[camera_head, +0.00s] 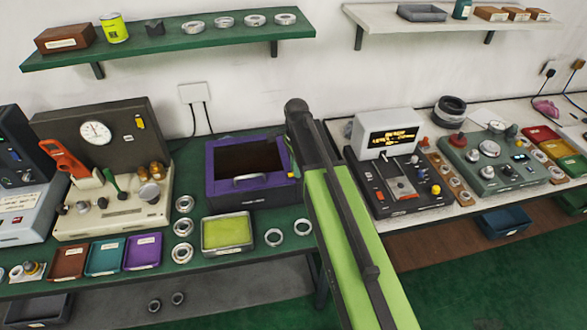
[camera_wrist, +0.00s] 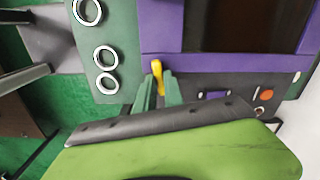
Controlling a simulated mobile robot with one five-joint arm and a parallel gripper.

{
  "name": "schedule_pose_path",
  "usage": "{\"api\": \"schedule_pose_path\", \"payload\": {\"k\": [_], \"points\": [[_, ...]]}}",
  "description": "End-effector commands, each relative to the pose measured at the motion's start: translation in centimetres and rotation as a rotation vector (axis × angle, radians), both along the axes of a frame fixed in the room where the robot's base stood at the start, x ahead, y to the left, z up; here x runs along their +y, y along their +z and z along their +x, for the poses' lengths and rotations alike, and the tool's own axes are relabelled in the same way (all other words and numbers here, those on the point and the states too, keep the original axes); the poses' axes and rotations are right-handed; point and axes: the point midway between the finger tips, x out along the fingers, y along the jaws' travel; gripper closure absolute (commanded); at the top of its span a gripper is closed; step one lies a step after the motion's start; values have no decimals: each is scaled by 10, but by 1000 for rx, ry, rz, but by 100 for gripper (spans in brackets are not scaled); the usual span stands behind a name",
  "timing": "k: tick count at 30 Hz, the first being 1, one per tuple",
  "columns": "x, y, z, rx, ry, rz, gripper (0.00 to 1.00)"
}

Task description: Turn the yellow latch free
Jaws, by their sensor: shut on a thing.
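The yellow latch (camera_wrist: 157,74) sticks out from the dark side panel of the purple box (camera_wrist: 220,61) in the wrist view. My gripper (camera_wrist: 160,88) is shut on the latch, with its green fingers on either side of it. The fingers cover the latch's lower part. In the head view the purple box (camera_head: 222,191) stands on the green bench with its dark top opening and a grey front handle.
Several metal rings (camera_head: 274,237) lie around a yellow-green tray (camera_head: 229,252) in front of the box. A black device with a display (camera_head: 386,137) stands close on the right of my arm. A beige gauge case (camera_head: 110,212) stands on the left. Shelves hang above.

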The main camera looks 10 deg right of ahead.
Motion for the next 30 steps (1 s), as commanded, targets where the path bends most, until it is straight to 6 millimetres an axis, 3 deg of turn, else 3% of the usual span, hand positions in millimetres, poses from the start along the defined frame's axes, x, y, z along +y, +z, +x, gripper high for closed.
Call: {"api": "schedule_pose_path", "payload": {"k": [30], "points": [[-9, 0, -4, -3, 954, -9, 100]]}}
